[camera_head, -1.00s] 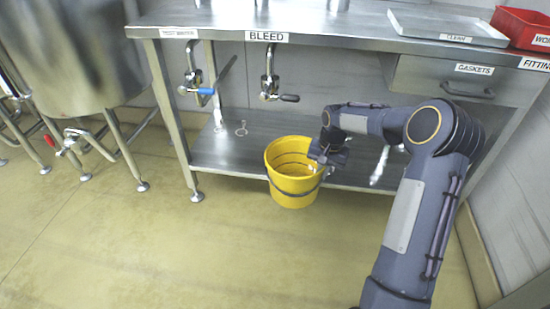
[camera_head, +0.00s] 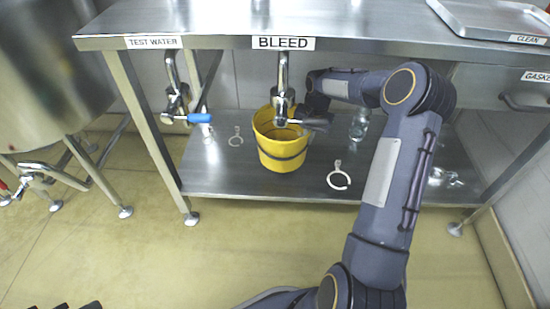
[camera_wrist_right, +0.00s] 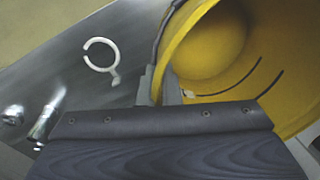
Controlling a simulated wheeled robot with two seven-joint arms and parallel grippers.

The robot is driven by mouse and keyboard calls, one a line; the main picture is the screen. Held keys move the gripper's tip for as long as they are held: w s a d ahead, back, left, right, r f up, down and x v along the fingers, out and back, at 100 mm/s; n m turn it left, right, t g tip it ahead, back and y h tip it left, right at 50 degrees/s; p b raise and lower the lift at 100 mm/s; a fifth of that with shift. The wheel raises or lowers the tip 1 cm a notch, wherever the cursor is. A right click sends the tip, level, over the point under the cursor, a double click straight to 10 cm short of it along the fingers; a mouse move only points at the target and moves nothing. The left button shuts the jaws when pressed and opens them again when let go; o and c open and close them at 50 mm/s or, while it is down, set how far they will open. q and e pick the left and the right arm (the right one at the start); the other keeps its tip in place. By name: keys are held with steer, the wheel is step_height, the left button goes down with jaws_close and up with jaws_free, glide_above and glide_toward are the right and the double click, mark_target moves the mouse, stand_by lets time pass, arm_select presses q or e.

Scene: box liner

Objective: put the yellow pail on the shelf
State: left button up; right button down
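The yellow pail (camera_head: 282,152) is upright over the lower steel shelf (camera_head: 228,178), behind the shelf's front edge. I cannot tell whether its base touches the shelf. My right gripper (camera_head: 304,117) is at the pail's right rim, partly behind the bleed tap. In the right wrist view the pail (camera_wrist_right: 215,45) opens toward the camera, and my gripper (camera_wrist_right: 160,88) is shut on its rim, with the fingertips partly hidden by the gripper body. Dark parts at the bottom left edge of the head view may be my left gripper; its fingers cannot be read.
The bleed tap (camera_head: 281,88) hangs in front of the pail, beneath the bench top (camera_head: 210,18). White ring-shaped hooks (camera_head: 339,178) and a glass jar (camera_head: 359,124) are on the shelf. A table leg (camera_head: 150,140) stands left. The shelf's front left is clear.

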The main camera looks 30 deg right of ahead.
steer(key=f+b, duration=0.1)
steer(key=f, duration=0.1)
steer(key=f+b, duration=0.1)
steer(key=f, duration=0.2)
steer(key=shift+w+f+b, duration=0.2)
steer(key=shift+f+b, duration=1.1)
steer(key=shift+f, duration=1.15)
steer(key=shift+f, duration=0.15)
steer(key=c, duration=1.6)
jaws_free()
steer(key=r+p, duration=0.2)
steer(key=r, duration=0.2)
steer(key=r+p, duration=0.2)
steer(key=r, duration=0.2)
steer(key=s+r+p, duration=0.1)
steer(key=r, duration=0.3)
steer(key=shift+d+r+p, duration=0.15)
steer(key=shift+d+p, duration=0.2)
steer(key=shift+p, duration=0.05)
